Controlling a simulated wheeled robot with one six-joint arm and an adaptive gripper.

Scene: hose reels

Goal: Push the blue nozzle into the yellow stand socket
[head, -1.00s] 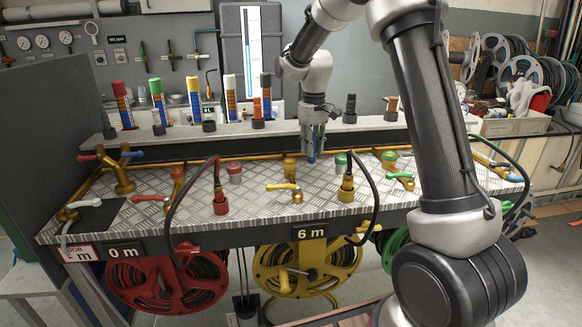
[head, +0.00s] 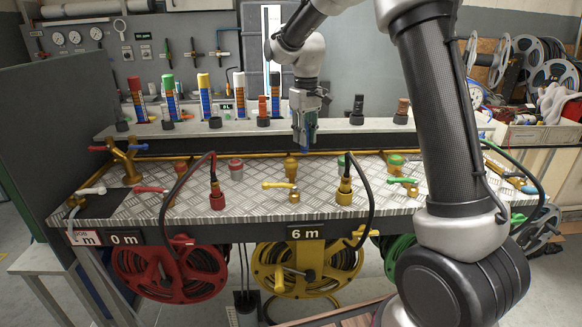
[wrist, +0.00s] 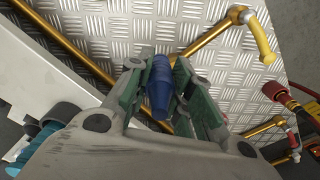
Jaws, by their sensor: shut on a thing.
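The blue nozzle (wrist: 160,88) is held between the green finger pads of my gripper (wrist: 158,92) in the wrist view. In the head view my gripper (head: 305,128) hangs over the back of the bench, pointing down, with the blue nozzle (head: 308,142) at its tip. A brass-yellow fitting (head: 290,167) stands upright on the plate just below and left of the nozzle, apart from it in the picture. I cannot tell for sure whether this is the yellow stand socket. Its top opening is not clear.
A yellow lever valve (head: 281,186) and a yellow hose connector (head: 343,190) with a black hose stand in front. A raised white shelf (head: 335,126) with dark nozzles runs behind.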

